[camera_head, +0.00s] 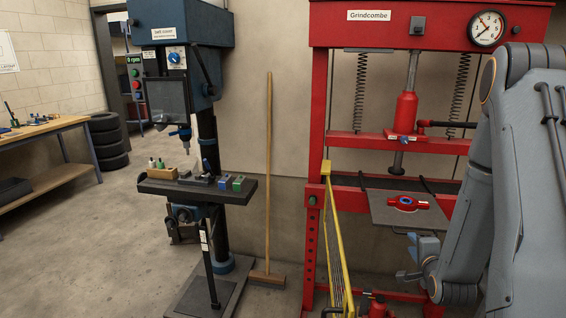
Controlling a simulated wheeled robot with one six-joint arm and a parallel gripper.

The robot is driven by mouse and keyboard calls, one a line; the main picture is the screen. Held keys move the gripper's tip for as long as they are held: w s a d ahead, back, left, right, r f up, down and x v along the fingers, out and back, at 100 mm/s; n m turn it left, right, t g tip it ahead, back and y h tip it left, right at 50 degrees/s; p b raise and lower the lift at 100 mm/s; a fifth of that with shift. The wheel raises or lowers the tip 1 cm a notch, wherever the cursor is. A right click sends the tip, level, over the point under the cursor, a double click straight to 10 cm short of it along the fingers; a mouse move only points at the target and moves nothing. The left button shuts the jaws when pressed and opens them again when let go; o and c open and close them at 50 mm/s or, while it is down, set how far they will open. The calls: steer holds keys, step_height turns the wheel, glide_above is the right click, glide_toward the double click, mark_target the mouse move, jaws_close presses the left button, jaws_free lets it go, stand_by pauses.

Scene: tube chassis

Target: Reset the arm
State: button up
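My grey arm (515,170) fills the right side of the head view, folded downward in front of the red press. At its lower end my gripper (408,262) points left, below the press's grey plate. It is small and partly merged with the wrist, so whether its fingers are apart is unclear. I see nothing held in it.
A red press (318,120) stands behind the arm, with a red part on its grey plate (385,212). A yellow rail (335,245) is left of the gripper. A broom (268,180) and blue drill press (205,130) stand further left. Floor at left is clear.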

steer(key=s+a+r+n+g+y+p, duration=0.1)
steer(key=s+a+r+n+g, duration=0.15)
steer(key=a+n, duration=0.3)
steer(key=s+a+r+n+g+y+p, duration=0.1)
steer(key=s+a+r+n+g, duration=0.2)
steer(key=a, duration=0.4)
steer(key=s+a+r+n+g+p, duration=0.1)
steer(key=s+a+r+n+g, duration=0.2)
steer(key=s, duration=0.5)
steer(key=s+a+r+n+g+y, duration=0.1)
steer(key=s+a+r+n+g, duration=0.2)
steer(key=s+a+r+n, duration=0.2)
steer(key=s+a+n, duration=0.2)
steer(key=s+a, duration=0.1)
steer(key=a, duration=0.1)
steer(key=shift+s+a+n+p, duration=0.2)
steer(key=shift+s+n+p, duration=0.15)
steer(key=shift+p, duration=0.05)
